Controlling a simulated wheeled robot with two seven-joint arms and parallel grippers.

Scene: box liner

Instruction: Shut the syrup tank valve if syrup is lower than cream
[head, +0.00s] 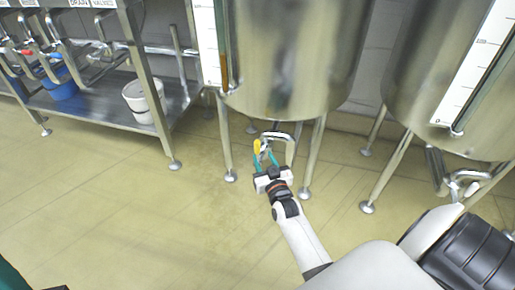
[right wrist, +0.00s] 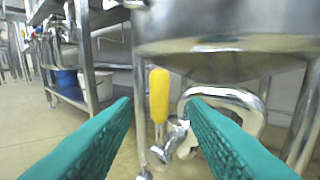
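The middle tank (head: 290,60) has a white scale and a sight tube (head: 224,72) holding brown liquid in its lower part. The right tank (head: 425,95) has a white scale (head: 478,70) and a tube whose level I cannot read clearly. A valve with a yellow handle (head: 257,146) is under the middle tank. My right gripper (head: 266,158) is open at this valve. In the right wrist view the upright yellow handle (right wrist: 159,95) shows between the spread teal fingers, ahead of them. A teal piece in the head view's bottom left corner seems to be my left gripper, mostly cut off.
A bent metal outlet pipe (right wrist: 245,100) is right beside the handle. Tank legs (head: 312,155) stand around it. A metal rack (head: 150,80) at the left holds a white bucket (head: 140,100) and a blue bucket (head: 62,85). The floor in front is clear.

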